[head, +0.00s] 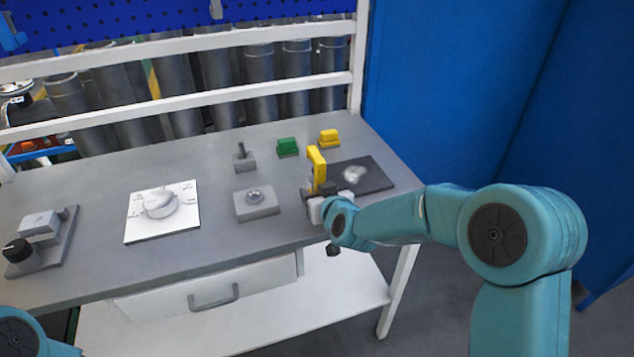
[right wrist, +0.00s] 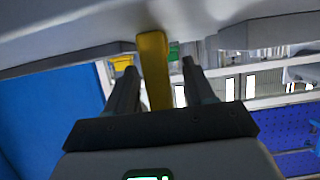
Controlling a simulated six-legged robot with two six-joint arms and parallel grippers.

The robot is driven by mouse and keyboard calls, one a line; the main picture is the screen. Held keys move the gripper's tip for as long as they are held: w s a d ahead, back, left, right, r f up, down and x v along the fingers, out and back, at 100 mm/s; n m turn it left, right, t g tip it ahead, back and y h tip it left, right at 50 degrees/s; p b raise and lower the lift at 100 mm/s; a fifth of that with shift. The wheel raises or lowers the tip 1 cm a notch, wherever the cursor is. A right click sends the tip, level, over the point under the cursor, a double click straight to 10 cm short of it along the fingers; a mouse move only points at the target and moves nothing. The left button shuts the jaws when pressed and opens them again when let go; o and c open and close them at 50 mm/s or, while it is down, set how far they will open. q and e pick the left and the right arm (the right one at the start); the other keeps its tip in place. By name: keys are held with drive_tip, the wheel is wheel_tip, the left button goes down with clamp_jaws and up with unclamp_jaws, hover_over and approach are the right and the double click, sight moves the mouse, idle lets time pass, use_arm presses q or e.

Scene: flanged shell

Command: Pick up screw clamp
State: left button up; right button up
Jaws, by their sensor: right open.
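The screw clamp appears to be the upright yellow piece (head: 317,168) at the right part of the grey table, beside a dark plate. My right gripper (head: 318,200) is at its lower part, and hides its base. In the right wrist view the yellow bar (right wrist: 154,62) stands between the two dark fingers of my open right gripper (right wrist: 160,72). Gaps show on both sides of the bar near the fingertips. My left gripper is out of view; only a bit of my left arm shows at the lower left.
The dark plate (head: 374,179) bears a pale shape. Behind are a green block (head: 288,147) and a yellow block (head: 329,137). Left are a grey block with a metal dome (head: 256,204), a post on a block (head: 244,160) and a white dial panel (head: 181,226). The front table strip is clear.

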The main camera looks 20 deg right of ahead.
drive_tip(key=shift+c, duration=0.6)
clamp_jaws()
drive_tip(key=shift+r, duration=0.1)
drive_tip(key=shift+r, duration=0.1)
